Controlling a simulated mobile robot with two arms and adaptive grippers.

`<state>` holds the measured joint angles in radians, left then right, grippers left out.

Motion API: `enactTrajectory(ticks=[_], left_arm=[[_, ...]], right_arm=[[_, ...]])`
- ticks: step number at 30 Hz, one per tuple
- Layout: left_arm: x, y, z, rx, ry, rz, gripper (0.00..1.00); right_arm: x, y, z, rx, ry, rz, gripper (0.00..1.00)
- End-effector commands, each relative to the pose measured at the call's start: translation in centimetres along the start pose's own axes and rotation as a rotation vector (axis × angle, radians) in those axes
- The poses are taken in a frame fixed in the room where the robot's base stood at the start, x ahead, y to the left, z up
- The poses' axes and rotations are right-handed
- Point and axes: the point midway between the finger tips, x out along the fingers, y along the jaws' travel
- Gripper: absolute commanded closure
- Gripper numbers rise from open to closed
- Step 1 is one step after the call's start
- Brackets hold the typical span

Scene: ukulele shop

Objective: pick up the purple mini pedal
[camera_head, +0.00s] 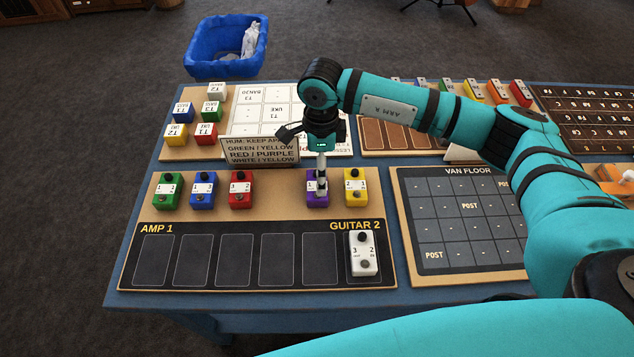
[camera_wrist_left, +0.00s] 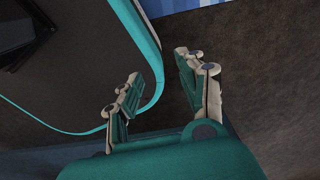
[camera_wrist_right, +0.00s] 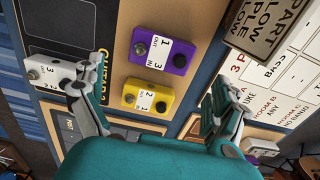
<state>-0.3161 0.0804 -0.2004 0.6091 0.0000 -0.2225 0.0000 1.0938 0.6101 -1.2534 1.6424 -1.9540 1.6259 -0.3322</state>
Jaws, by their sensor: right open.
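The purple mini pedal (camera_head: 311,199) stands on the wooden board between the red and yellow pedals in the head view, partly hidden by my right gripper (camera_head: 321,182). In the right wrist view the purple pedal (camera_wrist_right: 178,47) shows its label and knob, beyond the open fingers of my right gripper (camera_wrist_right: 157,78). Nothing is held in it, and contact with the pedal is not seen. My left gripper (camera_wrist_left: 157,74) is open and empty in the left wrist view, over the floor. It is not in the head view.
A yellow pedal (camera_head: 356,192) stands just right of the purple one; a red pedal (camera_head: 240,189) stands to the left, with a gap. A sign (camera_head: 260,152) rises behind. A white pedal (camera_head: 364,257) occupies the rightmost slot of the black pedal panel (camera_head: 210,286); its other slots are empty.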

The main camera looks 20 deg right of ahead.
Motion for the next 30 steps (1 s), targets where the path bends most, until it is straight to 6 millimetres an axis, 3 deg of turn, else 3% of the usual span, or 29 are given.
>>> enactTrajectory(ticks=[9, 18, 26, 30], left_arm=[[-1.0, -0.4, -3.3, 0.0, 0.049, -0.005, 0.6], [-2.5, -0.3, -2.4, 0.0, 0.035, -0.003, 0.6], [-2.4, -0.2, -1.8, -0.001, 0.025, -0.002, 0.6], [-2.4, -0.2, -1.8, -0.001, 0.025, -0.002, 0.6]], right_arm=[[2.6, 0.0, 0.2, 0.0, 0.0, 0.003, 0.0], [6.7, 0.0, 0.8, 0.001, 0.0, 0.001, 0.0], [7.2, -0.1, 0.7, 0.0, -0.001, 0.0, 0.0], [7.2, -0.1, 0.7, 0.001, -0.001, 0.0, 0.14]])
